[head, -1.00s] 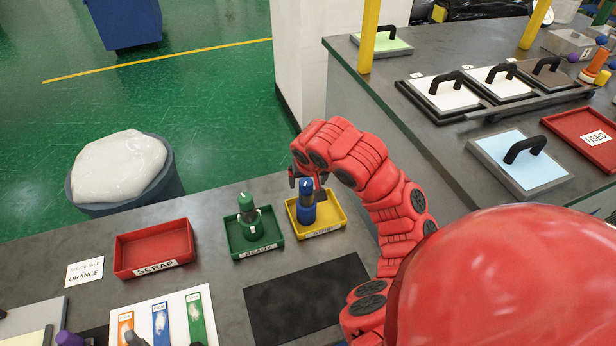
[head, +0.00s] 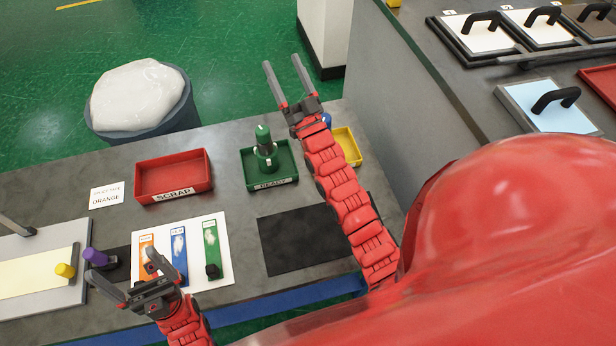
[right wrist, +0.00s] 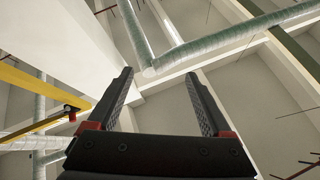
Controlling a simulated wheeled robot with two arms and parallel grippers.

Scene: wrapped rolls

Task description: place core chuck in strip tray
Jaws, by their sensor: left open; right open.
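The yellow tray (head: 350,149) sits at the right end of the bench, mostly hidden behind my right arm; its label is not readable now. A sliver of the blue core chuck (head: 327,121) shows beside the arm at that tray; the rest is hidden. A green chuck (head: 265,149) stands upright in the green READY tray (head: 284,182). My right gripper (head: 282,76) is open and empty, raised beyond the trays; it also shows open in the right wrist view (right wrist: 160,76). My left gripper (head: 131,274) is open and empty, low at the bench's front left.
The red SCRAP tray (head: 174,195) is empty. A card with orange, blue and green strips (head: 180,250) lies in front of it. A dark mat (head: 300,240) is bare. Purple (head: 95,257) and yellow (head: 65,270) knobs are near my left gripper. A bin (head: 142,98) stands behind the bench.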

